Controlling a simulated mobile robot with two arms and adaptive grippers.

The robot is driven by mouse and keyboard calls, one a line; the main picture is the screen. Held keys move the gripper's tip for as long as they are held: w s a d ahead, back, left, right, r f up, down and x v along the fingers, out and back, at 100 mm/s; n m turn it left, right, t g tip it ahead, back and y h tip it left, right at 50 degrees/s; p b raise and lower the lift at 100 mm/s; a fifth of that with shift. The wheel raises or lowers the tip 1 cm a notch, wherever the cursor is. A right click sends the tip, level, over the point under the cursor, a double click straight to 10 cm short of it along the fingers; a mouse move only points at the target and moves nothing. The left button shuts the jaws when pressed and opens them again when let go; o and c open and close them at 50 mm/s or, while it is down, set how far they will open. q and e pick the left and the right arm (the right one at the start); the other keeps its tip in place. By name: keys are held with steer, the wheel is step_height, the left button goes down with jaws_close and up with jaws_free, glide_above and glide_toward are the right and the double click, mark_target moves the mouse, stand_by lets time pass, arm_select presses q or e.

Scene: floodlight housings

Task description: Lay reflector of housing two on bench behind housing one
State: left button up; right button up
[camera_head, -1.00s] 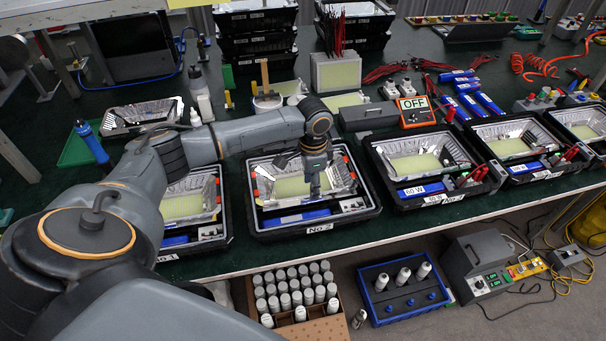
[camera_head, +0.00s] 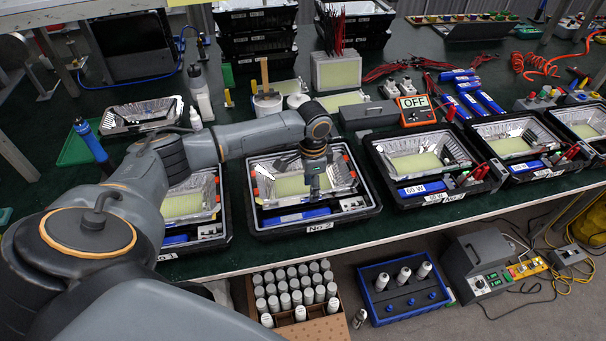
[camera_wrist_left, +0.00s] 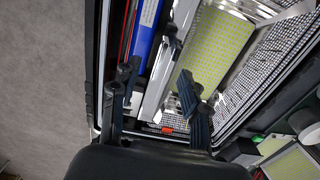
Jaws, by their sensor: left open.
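Housing two (camera_head: 320,227), a black open case labelled No 2, stands near the bench's front edge. Its shiny silver reflector (camera_head: 262,188) sits inside, around a yellow-green LED panel (camera_head: 292,187); the reflector also shows in the left wrist view (camera_wrist_left: 262,82). My left gripper (camera_head: 314,190) is over the right part of this housing, pointing down. In the left wrist view my gripper (camera_wrist_left: 158,88) has its fingers apart, with a silver strip between them; contact cannot be told. Housing one (camera_head: 190,240) is left of it, partly hidden by my arm. My right gripper is not in view.
A silver reflector-like tray (camera_head: 142,115) lies on the green bench (camera_head: 240,100) behind housing one, near a green tray (camera_head: 78,150). A white bottle (camera_head: 199,90) and a pot (camera_head: 267,103) stand behind the housings. More housings line the right, including housing three (camera_head: 440,197).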

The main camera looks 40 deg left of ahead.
arm_select(q)
steer(key=shift+f+b, duration=0.6)
steer(key=shift+f, duration=1.1)
steer(key=shift+r+p, duration=0.1)
steer(key=shift+p, duration=0.5)
stand_by(0.7)
jaws_close()
steer(key=shift+r, duration=0.1)
stand_by(0.4)
steer(key=shift+r+p, duration=3.45)
steer(key=shift+p, duration=0.55)
